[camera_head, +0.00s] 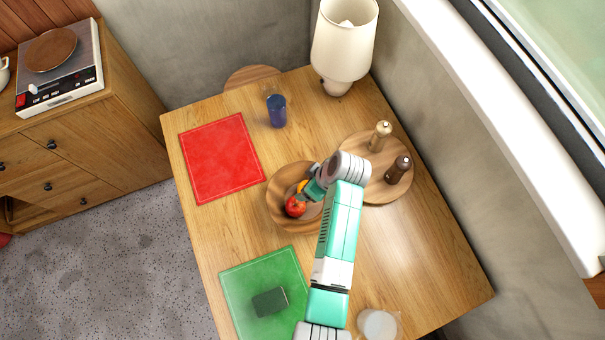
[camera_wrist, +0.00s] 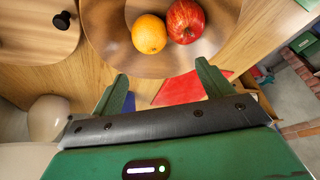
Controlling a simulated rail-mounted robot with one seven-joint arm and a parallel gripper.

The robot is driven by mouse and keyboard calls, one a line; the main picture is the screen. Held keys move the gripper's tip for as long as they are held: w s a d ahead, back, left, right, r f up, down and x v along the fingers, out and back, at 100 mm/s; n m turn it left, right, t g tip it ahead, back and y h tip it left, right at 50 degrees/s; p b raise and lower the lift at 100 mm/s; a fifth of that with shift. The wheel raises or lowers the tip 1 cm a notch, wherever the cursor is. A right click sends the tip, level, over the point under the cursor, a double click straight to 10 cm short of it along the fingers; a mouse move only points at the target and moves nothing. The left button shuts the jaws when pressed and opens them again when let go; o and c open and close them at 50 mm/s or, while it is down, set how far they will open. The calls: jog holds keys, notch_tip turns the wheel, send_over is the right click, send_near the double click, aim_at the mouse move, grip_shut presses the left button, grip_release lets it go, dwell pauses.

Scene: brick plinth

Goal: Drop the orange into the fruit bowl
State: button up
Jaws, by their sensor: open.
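The orange (camera_wrist: 149,34) rests in the wooden fruit bowl (camera_wrist: 105,35), close beside a red apple (camera_wrist: 186,20). In the head view the bowl (camera_head: 278,191) sits near the middle of the table, with the apple (camera_head: 295,207) clear and the orange (camera_head: 302,186) partly hidden by my gripper. My gripper (camera_wrist: 162,73) is open, with its two green fingers apart and nothing between them. In the head view my gripper (camera_head: 312,191) is over the bowl's right side. In the wrist view the fruit lies beyond the fingertips, apart from them.
A round wooden board (camera_head: 378,190) with a pale mill (camera_head: 380,136) and a dark mill (camera_head: 398,169) stands right of the bowl. A blue cup (camera_head: 276,111), lamp (camera_head: 344,45), red mat (camera_head: 221,157) and green mat (camera_head: 262,280) with a dark green box (camera_head: 270,302) are around it.

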jog(key=v, duration=0.6)
jog(key=shift+r, duration=0.15)
dwell(0.3)
jog(key=w+r+m+t+h+p, duration=0.15)
jog(key=w+r+t, duration=0.3)
jog(key=r, duration=0.65)
jog(key=w+r+m+t+h+p, duration=0.1)
jog(key=w+r+m+t+p, duration=0.3)
jog(key=r, duration=0.7)
notch_tip(320, 180, up, 22)
jog(key=w+a+t, duration=0.1)
jog(key=t, duration=0.4)
jog(key=s+r+m+t+p, duration=0.1)
jog(key=s+r+t, duration=0.2)
jog(key=r, duration=0.6)
jog(key=s+a+r+m+t+h+p, duration=0.1)
jog(key=s+r+m+t, duration=0.1)
jog(key=s+r, duration=0.5)
jog(key=s+a+r+m+t+p, duration=0.1)
jog(key=s+r+t, duration=0.3)
jog(key=r, duration=0.8)
jog(key=shift+s+a+r+m, duration=0.15)
jog(key=shift+s+r+m, duration=0.25)
jog(key=shift+s+m, duration=0.55)
